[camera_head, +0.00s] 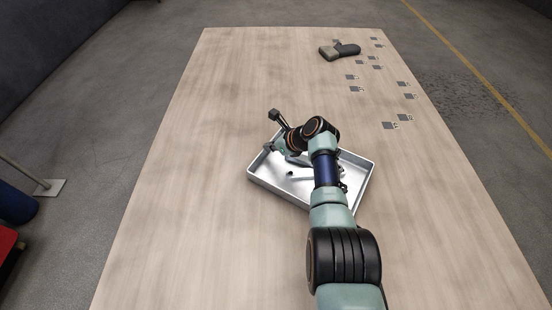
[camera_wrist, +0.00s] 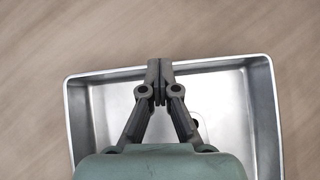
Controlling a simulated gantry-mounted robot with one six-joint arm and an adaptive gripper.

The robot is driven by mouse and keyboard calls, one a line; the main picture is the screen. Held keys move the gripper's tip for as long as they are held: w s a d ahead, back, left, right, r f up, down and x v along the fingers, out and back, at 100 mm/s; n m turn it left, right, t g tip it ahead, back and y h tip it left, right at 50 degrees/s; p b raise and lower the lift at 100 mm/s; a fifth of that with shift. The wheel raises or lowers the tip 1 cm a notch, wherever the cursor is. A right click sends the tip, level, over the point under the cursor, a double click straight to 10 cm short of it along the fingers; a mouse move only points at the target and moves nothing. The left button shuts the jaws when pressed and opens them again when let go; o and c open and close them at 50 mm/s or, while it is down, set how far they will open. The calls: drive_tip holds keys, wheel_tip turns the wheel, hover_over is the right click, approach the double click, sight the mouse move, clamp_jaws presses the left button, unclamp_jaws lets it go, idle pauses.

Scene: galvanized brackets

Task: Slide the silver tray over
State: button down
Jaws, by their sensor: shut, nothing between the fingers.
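The silver tray (camera_head: 265,177) is a shallow rectangular metal tray lying at an angle near the middle of the wooden table. My arm passes over it and hides part of its inside. My gripper (camera_head: 268,148) is at the tray's short left-back side, with its fingers together and nothing between them. In the wrist view, the shut fingertips (camera_wrist: 159,64) overlap the middle of the tray's far wall (camera_wrist: 215,64). I cannot tell whether they touch it. Some grey shapes show inside the tray beside my arm, too unclear to name.
A dark grey tool-like object (camera_head: 345,50) lies at the table's far end. Several small grey plates (camera_head: 390,125) are spread along the right side. The wooden table (camera_head: 190,180) is clear to the left of the tray and behind it.

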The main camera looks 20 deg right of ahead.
sight(280, 164)
drive_tip(key=shift+s+f, duration=0.1)
drive_tip(key=shift+f, duration=0.15)
drive_tip(key=shift+s+d+r+p, duration=0.15)
drive_tip(key=shift+s+r+p, duration=0.2)
drive_tip(key=shift+p, duration=0.6)
drive_tip(key=s+d+p, duration=0.1)
drive_tip(key=p, duration=0.1)
drive_tip(key=s+p, duration=0.1)
drive_tip(key=p, duration=0.1)
drive_tip(key=shift+s+d+r, duration=0.35)
drive_tip(key=shift+r, duration=0.05)
drive_tip(key=p+v, duration=0.7)
drive_tip(key=v, duration=0.2)
drive_tip(key=shift+s+d, duration=0.25)
drive_tip(key=shift+f, duration=0.2)
